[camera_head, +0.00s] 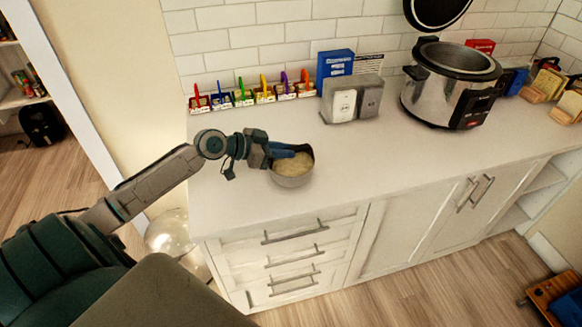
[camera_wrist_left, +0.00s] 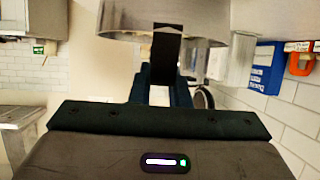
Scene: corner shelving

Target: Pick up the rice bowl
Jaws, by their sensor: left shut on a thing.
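The rice bowl (camera_head: 292,180) is a round metal bowl with pale rice in it. In the head view it is at the counter's left part, near the front edge. I cannot tell whether it touches the counter. My right gripper is not in view.
An open rice cooker (camera_head: 450,85) stands on the counter (camera_head: 400,160) at the back right. A grey box (camera_head: 350,100) and a blue box (camera_head: 335,65) stand left of it. Several small colourful items (camera_head: 250,95) line the wall. The counter right of the bowl is clear.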

